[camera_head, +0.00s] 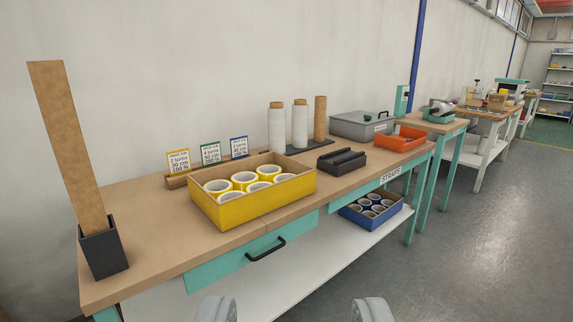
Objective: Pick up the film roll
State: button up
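Two white film rolls stand upright on a dark base at the back of the workbench, a left one (277,130) and a right one (300,126). Each has a brown core end showing at its top. A bare brown tube (320,118) stands to their right on the same base. The yellow box partly hides the lower part of the left roll. My gripper (294,311) shows at the bottom edge, its two grey fingers wide apart. It is open, with nothing between the fingers, in front of the bench and well away from the rolls.
A yellow box (260,206) of several tape rolls stands in front of the film rolls. A black holder (341,162), an orange tray (400,139) and a grey case (361,125) are to the right. A tall board (68,140) stands at left. The bench front (150,256) is clear.

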aim_at(277, 112)
jog(key=i+l, duration=0.3)
jog(key=i, duration=0.3)
jog(key=i+l, duration=0.3)
jog(key=i, duration=0.25)
jog(key=i+l, duration=0.35)
jog(key=i, duration=0.25)
jog(key=i+l+u, duration=0.1)
jog(key=i+l, duration=0.2)
jog(key=i, duration=0.3)
jog(key=i+l, duration=0.35)
jog(key=i, duration=0.2)
